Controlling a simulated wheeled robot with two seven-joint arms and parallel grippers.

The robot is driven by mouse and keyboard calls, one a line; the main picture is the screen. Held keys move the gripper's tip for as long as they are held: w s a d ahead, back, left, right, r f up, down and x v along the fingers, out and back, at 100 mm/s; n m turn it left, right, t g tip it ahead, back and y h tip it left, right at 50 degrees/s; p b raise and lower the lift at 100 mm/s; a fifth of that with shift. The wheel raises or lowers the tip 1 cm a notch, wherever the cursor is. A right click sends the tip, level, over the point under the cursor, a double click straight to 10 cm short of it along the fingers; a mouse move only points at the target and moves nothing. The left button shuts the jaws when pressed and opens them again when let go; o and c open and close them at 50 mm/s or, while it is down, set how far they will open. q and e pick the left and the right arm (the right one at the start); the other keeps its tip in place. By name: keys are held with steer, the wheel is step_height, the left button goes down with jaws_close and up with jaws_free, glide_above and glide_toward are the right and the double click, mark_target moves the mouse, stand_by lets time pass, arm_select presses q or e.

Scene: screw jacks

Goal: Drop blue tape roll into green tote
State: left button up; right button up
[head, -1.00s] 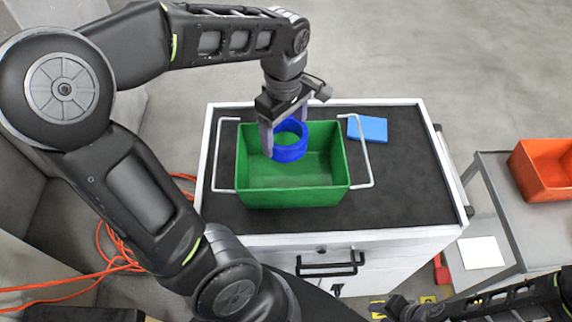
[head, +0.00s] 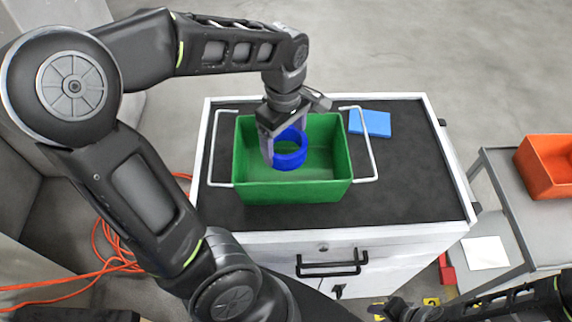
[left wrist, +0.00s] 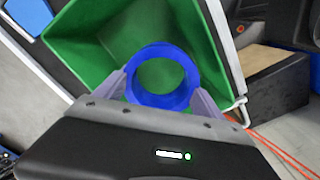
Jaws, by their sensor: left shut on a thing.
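The blue tape roll (head: 291,158) is held between the fingers of my left gripper (head: 284,143), which is shut on it. The roll shows as a ring in the left wrist view (left wrist: 188,87), with a finger on each side. The green tote (head: 295,192) stands on the black top of a white cabinet, with wire handles at both ends. The roll and fingertips are over the tote's opening and appear to be within its walls. The green inside of the tote (left wrist: 100,52) shows behind the roll. My right gripper (head: 400,310) is low at the bottom edge; its fingers are unclear.
A flat blue block (head: 370,123) lies on the cabinet top (head: 415,185), right of the tote. An orange bin (head: 548,165) stands on a grey cart at the right. Orange cables (head: 105,255) lie on the floor at the left.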

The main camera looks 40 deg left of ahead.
arm_select(q)
steer(key=o, duration=1.5)
steer(key=shift+c, duration=0.2)
steer(key=shift+r, duration=0.1)
step_height(320, 180, up, 8)
steer(key=shift+b, duration=0.4)
steer(key=shift+f, duration=0.25)
